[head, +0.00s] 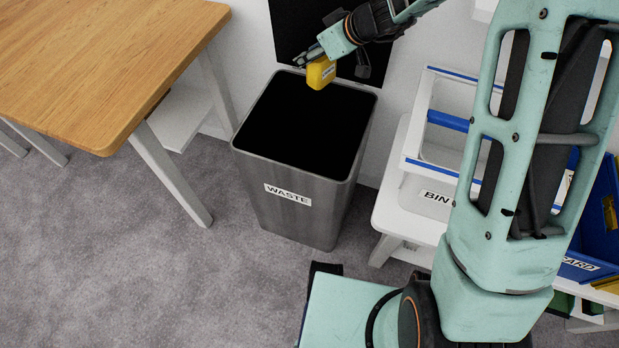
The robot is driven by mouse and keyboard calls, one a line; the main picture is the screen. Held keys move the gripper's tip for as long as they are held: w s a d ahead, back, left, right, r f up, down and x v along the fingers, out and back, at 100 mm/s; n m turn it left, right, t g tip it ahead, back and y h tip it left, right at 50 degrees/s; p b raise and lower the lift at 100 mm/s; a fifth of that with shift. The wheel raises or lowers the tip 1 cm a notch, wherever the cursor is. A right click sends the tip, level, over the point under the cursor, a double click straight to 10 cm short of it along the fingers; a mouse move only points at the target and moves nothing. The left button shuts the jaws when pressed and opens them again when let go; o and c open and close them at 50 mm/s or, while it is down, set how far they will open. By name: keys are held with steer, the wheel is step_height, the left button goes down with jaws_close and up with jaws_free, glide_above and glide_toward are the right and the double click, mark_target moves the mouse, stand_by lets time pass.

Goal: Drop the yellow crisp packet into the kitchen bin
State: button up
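The yellow crisp packet (321,73) hangs at the end of my gripper (318,60), over the far part of the bin's opening. My gripper appears shut on the packet's upper part, though the fingertips are small and partly hidden. The kitchen bin (292,196) is a tall grey metal container with a "WASTE" label on its front. It stands upright on the carpet with its top open. Its inside is dark, so I cannot see its contents.
A wooden table (92,62) stands to the left of the bin. To the right, a white stand (385,215) bears a bin-labelled white container (436,190). Blue crates (596,225) sit farther right. Grey carpet (130,270) is free at the front left.

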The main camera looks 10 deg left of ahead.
mark_target(325, 76)
step_height(325, 76, down, 10)
steer(key=s+a+n+g+b, duration=0.1)
steer(key=a+b, duration=0.1)
steer(key=b, duration=0.1)
steer(key=shift+s+r+n+y+b, duration=0.15)
steer(key=shift+s+n+y+b, duration=0.05)
steer(key=shift+n+y+b, duration=0.15)
steer(key=o, duration=1.4)
steer(key=shift+o, duration=0.2)
steer(key=shift+r, duration=0.1)
steer(key=v, duration=1.2)
steer(key=shift+w, duration=0.15)
